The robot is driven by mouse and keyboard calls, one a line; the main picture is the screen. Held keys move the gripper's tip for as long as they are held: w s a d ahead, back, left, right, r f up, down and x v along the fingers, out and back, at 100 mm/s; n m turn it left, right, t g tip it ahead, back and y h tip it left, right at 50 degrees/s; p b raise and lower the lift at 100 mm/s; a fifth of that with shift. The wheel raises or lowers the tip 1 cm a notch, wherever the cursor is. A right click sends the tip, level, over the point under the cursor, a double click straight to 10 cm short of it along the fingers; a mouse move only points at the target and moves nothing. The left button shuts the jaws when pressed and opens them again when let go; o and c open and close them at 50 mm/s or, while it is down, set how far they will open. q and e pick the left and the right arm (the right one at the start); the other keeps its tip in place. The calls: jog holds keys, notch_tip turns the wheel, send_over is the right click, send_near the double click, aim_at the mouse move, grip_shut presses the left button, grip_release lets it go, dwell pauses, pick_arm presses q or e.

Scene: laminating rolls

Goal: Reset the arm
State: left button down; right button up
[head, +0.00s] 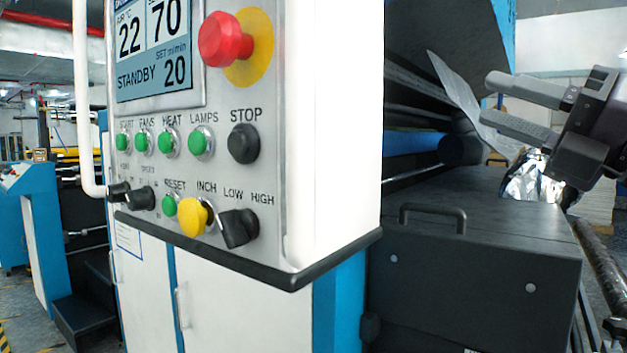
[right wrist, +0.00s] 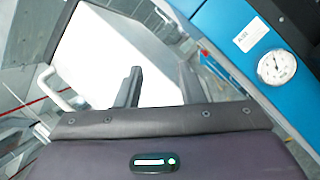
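My right gripper (head: 487,99) is at the right of the head view, with its arm coming in from the right edge. In the right wrist view a dark finger (right wrist: 128,88) stands up in front of a white surface. My left gripper is in neither view.
The panel has a red stop button (head: 226,39), several green buttons and a screen (head: 153,47) reading STANDBY. A dark cover (head: 470,275) with a handle (head: 433,209) lies below the right gripper. A gauge (right wrist: 277,67) sits on a blue surface.

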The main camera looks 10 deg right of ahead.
jog(key=w+d+f+m+t+h, duration=0.25)
jog(key=w+f+m+h, duration=0.25)
jog(key=w+f+m, duration=0.55)
notch_tip(320, 180, down, 32)
jog(key=m+g+h, duration=0.3)
jog(key=m+h, duration=0.7)
jog(key=m, duration=0.4)
jog(key=s+a+f+m+g, duration=0.4)
jog(key=s+f+g, duration=0.2)
jog(key=s+f, duration=0.5)
jog(key=s+a+f+m+g, duration=0.4)
jog(key=s+f+g, duration=0.2)
jog(key=s+f, duration=0.55)
notch_tip(320, 180, down, 28)
jog(key=g, duration=0.2)
jog(key=s+d+f, duration=0.2)
jog(key=s+f, duration=0.7)
jog(key=s, duration=0.1)
jog(key=s+d+f+p, duration=0.1)
jog(key=s+d+f, duration=0.1)
jog(key=s+f, duration=0.8)
jog(key=shift+s+f+g, duration=0.25)
jog(key=shift+s+g, duration=0.1)
jog(key=shift+g, duration=0.1)
